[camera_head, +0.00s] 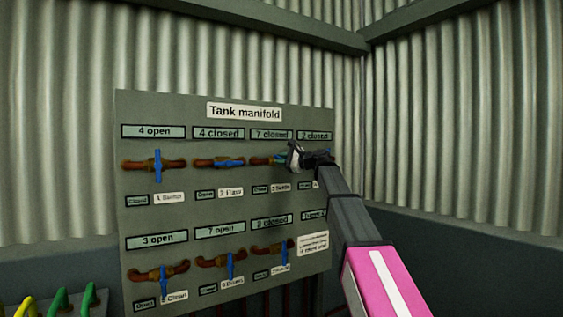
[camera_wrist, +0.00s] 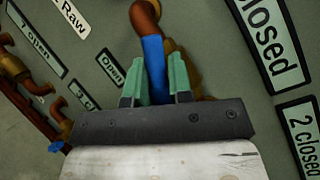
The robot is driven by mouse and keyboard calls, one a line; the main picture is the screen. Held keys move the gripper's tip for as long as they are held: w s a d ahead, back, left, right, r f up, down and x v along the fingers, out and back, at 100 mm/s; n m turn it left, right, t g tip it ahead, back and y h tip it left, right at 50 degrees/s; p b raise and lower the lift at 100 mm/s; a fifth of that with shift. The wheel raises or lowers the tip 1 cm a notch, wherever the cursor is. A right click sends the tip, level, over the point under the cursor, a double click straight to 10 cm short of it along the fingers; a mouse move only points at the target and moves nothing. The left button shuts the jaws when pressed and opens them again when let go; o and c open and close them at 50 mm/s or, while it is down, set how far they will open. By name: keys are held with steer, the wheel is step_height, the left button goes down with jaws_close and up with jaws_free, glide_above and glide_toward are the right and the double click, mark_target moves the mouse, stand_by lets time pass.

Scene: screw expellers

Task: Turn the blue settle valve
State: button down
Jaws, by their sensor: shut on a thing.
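The settle valve (camera_head: 259,161) is third in the top row of a grey panel, on a copper pipe, with a label reading Settle (camera_head: 281,187) below it and a display reading "7 closed" (camera_head: 271,135) above. My gripper (camera_head: 281,158) is at this valve and covers most of its handle in the head view. In the wrist view the green fingers of my gripper (camera_wrist: 159,78) are shut on the blue handle (camera_wrist: 153,55), one on each side. The handle's exact angle to the pipe is hard to tell.
The panel titled "Tank manifold" (camera_head: 244,112) carries other blue-handled valves: a sump valve (camera_head: 157,166) and a raw valve (camera_head: 229,162) to the left, and a lower row including one at the bottom left (camera_head: 163,279). Green and yellow handles (camera_head: 61,302) stand at lower left.

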steer(key=shift+f, duration=0.1)
steer(key=shift+s+f+n+h, duration=0.1)
steer(key=shift+f+n+h, duration=0.1)
steer(key=shift+n+h, duration=0.7)
steer(key=shift+s+f+n+h, duration=0.15)
steer(key=shift+n+h, duration=0.45)
steer(key=shift+n, duration=0.6)
steer(key=shift+w+f, duration=0.1)
steer(key=c, duration=1.1)
jaws_free()
steer(key=shift+o, duration=0.2)
steer(key=v, duration=1)
steer(key=shift+d, duration=0.35)
